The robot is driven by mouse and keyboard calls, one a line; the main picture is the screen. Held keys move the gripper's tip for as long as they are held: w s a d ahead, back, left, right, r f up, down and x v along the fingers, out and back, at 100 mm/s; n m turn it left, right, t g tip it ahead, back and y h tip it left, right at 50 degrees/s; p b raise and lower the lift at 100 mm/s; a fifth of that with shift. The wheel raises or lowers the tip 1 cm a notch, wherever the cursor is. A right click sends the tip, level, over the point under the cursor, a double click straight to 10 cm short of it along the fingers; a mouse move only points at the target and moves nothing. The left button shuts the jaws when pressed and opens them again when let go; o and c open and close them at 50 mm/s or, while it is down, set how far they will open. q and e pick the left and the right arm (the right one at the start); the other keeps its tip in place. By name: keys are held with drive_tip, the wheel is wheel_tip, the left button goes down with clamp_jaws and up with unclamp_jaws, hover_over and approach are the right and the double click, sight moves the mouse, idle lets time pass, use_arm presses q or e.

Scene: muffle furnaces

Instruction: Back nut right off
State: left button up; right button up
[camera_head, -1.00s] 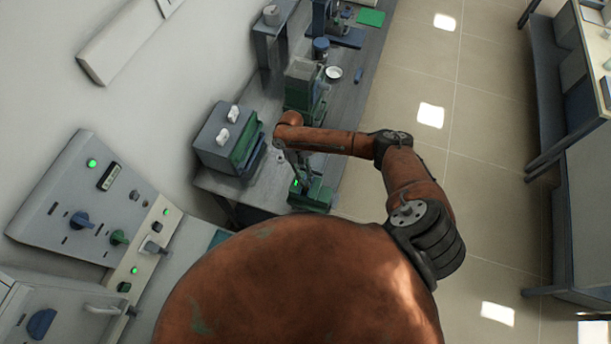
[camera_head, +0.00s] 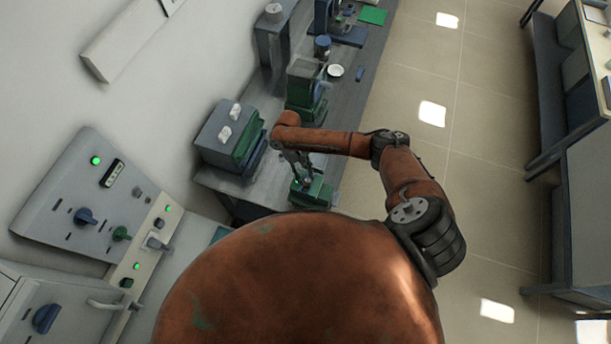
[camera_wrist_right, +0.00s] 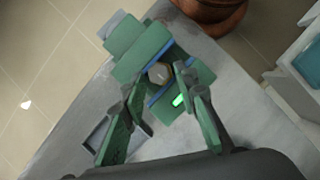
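A brownish hex nut (camera_wrist_right: 158,72) sits on a green device (camera_wrist_right: 145,45) with blue strips and a lit green light, in the middle of the right wrist view. The green device also shows in the head view (camera_head: 318,196) at the near end of the bench. My right gripper (camera_wrist_right: 157,80) is open, its two green fingers spread on either side of the nut. The right fingertip is close to the nut and a gap shows on the left. I cannot tell whether either touches. In the head view my right gripper (camera_head: 301,174) points down at the device. My left gripper is out of view.
The grey bench (camera_head: 270,190) also carries a grey-green box (camera_head: 230,135), another green device (camera_head: 305,85) and a white dish (camera_head: 335,71). A sloped control panel (camera_head: 85,200) stands at the left.

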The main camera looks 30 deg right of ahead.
drive_tip(key=shift+o, duration=0.5)
drive_tip(key=v, duration=1.1)
drive_tip(key=shift+r, duration=0.4)
drive_tip(key=shift+w, duration=0.15)
